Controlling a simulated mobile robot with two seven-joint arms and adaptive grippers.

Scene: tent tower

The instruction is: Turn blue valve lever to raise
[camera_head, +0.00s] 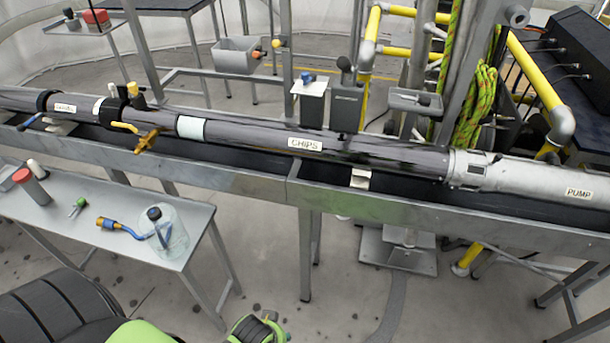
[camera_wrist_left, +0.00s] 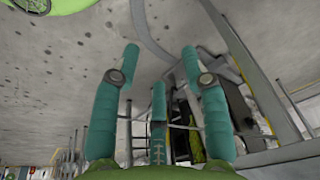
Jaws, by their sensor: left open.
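A blue lever (camera_head: 30,121) sits on the left part of the long grey pipe (camera_head: 250,134). My right gripper is in neither view.
The pipe lies in a long grey trough (camera_head: 240,178). A metal table (camera_head: 100,192) in front holds a clear jug (camera_head: 172,243), a blue-and-yellow tool (camera_head: 122,228) and a red-topped cylinder (camera_head: 32,187). Yellow railings (camera_head: 530,70) stand behind the pipe. Floor in front of the trough is partly clear.

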